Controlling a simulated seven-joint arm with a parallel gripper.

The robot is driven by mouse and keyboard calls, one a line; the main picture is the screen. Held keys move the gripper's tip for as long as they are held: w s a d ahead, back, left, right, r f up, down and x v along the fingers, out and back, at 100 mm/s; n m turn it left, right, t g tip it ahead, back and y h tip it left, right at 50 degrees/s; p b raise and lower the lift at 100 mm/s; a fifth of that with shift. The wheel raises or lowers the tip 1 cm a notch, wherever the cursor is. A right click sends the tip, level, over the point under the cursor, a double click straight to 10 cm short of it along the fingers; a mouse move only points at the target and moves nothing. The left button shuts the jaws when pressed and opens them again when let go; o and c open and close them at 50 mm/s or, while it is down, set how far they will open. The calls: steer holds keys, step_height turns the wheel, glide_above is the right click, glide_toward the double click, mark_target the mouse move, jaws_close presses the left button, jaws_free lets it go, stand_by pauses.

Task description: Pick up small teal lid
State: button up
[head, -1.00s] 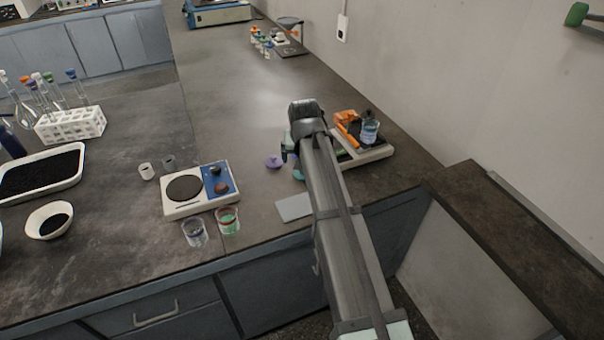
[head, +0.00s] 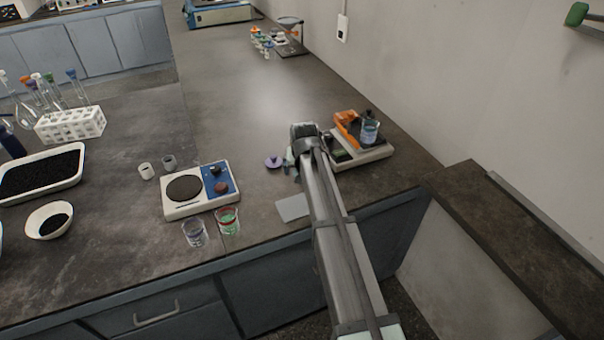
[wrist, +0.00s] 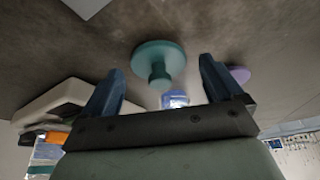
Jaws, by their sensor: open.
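The small teal lid (wrist: 158,60) lies on the dark worktop in the wrist view, a round disc with a knob pointing toward the camera. My gripper (wrist: 160,70) is open, with one blue finger on each side of the lid's picture position. The lid appears beyond the fingertips, with no contact visible. In the head view my gripper (head: 291,162) is low over the bench beside a purple lid (head: 274,161), and my arm hides the teal lid.
The purple lid also shows behind the right finger in the wrist view (wrist: 239,74). A white device with an orange part (head: 346,118) and a beaker (head: 369,131) stands right of my gripper. A grey plate (head: 293,207) lies in front; a hotplate (head: 183,206) stands left.

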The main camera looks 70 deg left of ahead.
steer(key=shift+f, duration=0.1)
steer(key=shift+c, duration=0.3)
steer(key=c, duration=1.1)
steer(key=shift+o, duration=0.2)
step_height(320, 180, up, 9)
steer(key=shift+r, duration=0.1)
steer(key=shift+w+r, duration=0.25)
steer(key=shift+w, duration=0.1)
steer(key=w+a+r, duration=0.1)
steer(key=w+r, duration=0.3)
steer(key=w, duration=0.8)
steer(key=w+a+r, duration=0.1)
steer(key=w+r, duration=0.3)
steer(key=w, duration=0.9)
